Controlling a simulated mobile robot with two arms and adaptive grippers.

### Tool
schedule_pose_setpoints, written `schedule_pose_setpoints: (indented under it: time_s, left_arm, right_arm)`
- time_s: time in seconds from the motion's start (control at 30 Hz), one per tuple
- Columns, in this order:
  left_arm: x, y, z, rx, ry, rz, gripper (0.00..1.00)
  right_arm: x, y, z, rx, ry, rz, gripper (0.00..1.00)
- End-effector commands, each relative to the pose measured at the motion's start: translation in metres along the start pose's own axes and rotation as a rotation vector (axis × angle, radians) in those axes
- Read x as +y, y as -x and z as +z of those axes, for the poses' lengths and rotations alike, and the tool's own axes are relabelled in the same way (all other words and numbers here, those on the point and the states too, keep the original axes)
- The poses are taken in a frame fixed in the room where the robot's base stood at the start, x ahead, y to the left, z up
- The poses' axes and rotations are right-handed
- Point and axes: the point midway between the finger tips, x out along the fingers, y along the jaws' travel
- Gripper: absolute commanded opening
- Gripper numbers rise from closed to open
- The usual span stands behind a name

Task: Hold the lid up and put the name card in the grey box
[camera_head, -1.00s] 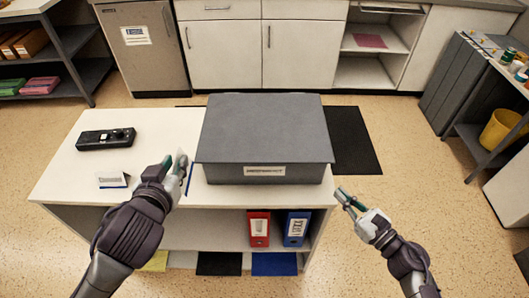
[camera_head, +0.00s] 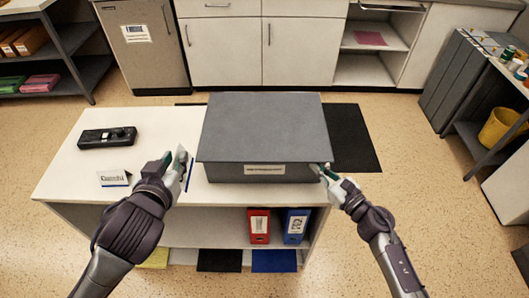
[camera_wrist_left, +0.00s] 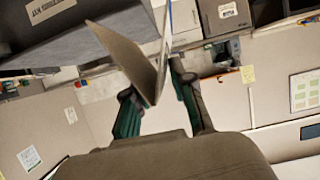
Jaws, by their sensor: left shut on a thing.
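The grey box (camera_head: 225,172) stands on the white table with its flat grey lid (camera_head: 265,125) down on it. A label is on its front. My left gripper (camera_head: 177,163) is left of the box, above the table, shut on a folded name card (camera_head: 181,158). In the left wrist view, the card (camera_wrist_left: 130,55) shows as two panels meeting at a fold between the fingers (camera_wrist_left: 158,95). My right gripper (camera_head: 322,172) is at the box's front right corner, by the lid's edge. Its finger gap and any contact are too small to tell.
Another white card (camera_head: 114,178) stands at the table's left front. A black device (camera_head: 106,137) lies behind it. Red (camera_head: 259,226) and blue (camera_head: 296,226) binders stand on the shelf below. The tabletop (camera_head: 70,165) is bare around the device.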

Motion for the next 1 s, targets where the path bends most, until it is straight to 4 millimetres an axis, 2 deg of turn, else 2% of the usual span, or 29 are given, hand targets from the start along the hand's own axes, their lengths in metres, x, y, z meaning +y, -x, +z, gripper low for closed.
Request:
schedule_pose_setpoints:
  time_s: [0.47, 0.8, 1.0]
  left_arm:
    - [0.004, 0.001, 0.002, -0.002, 0.002, 0.001, 0.07]
    - [0.080, 0.022, 0.018, -0.005, 0.003, 0.002, 0.07]
    - [0.091, 0.027, 0.018, 0.001, 0.000, -0.001, 0.07]
  right_arm:
    - [0.000, 0.000, 0.000, 0.000, 0.000, 0.000, 0.00]
    - [0.000, 0.000, 0.000, 0.000, 0.000, 0.000, 0.00]
    - [0.000, 0.000, 0.000, 0.000, 0.000, 0.000, 0.00]
